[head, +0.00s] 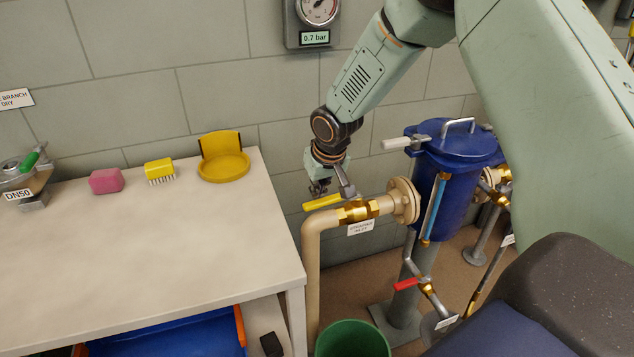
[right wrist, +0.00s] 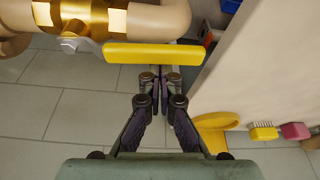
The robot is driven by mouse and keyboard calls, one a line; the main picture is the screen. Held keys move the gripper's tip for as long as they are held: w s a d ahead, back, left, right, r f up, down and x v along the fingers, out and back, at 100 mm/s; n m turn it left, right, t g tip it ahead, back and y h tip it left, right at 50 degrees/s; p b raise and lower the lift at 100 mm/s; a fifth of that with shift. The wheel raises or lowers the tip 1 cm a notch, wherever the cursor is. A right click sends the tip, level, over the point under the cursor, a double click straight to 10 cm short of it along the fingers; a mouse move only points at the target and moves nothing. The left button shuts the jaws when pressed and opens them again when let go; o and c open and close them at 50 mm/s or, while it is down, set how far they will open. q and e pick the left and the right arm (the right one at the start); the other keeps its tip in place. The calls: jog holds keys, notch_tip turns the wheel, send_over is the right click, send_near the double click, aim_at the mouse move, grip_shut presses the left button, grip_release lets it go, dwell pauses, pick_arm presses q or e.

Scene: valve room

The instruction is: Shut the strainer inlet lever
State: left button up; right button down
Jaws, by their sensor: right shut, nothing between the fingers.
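The strainer inlet lever (head: 323,202) has a yellow handle on a brass valve (head: 358,211) in the beige pipe, with a white tag (head: 360,228) below. The handle points left, roughly in line with the pipe. In the right wrist view the yellow handle (right wrist: 155,53) lies just beyond the fingertips, beside the pipe. My right gripper (head: 319,188) is shut and empty, close above and behind the handle in the head view. Its fingers meet in the right wrist view (right wrist: 160,76); I cannot tell whether they touch the handle. My left gripper is not in view.
The blue strainer (head: 452,185) stands right of the valve, with a red-handled lever (head: 406,284) low down. A bench (head: 130,245) at left holds a pink sponge (head: 106,181), a yellow brush (head: 159,171) and a yellow dish (head: 223,167). A green bin (head: 352,340) stands below.

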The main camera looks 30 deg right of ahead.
aim_at(325, 199)
jog(key=shift+s+a+r+n+p, duration=0.15)
jog(key=shift+s+r+n+p, duration=0.05)
jog(key=shift+s+n+p, duration=0.65)
jog(key=shift+s+n+y+p, duration=0.25)
jog(key=shift+s+y+p, duration=0.05)
jog(key=shift+y+p, duration=0.1)
jog(key=shift+s+f+n+y, duration=0.15)
jog(key=shift+s+n+y, duration=0.15)
jog(key=shift+s+n, duration=0.5)
jog(key=s+d+n+g+y, duration=0.2)
jog(key=s+d+n, duration=0.4)
jog(key=n, duration=0.5)
jog(key=shift+s+n+g+y, duration=0.3)
jog(key=shift+s+n, duration=0.1)
jog(key=shift+s, duration=0.65)
jog(key=shift+d, duration=0.1)
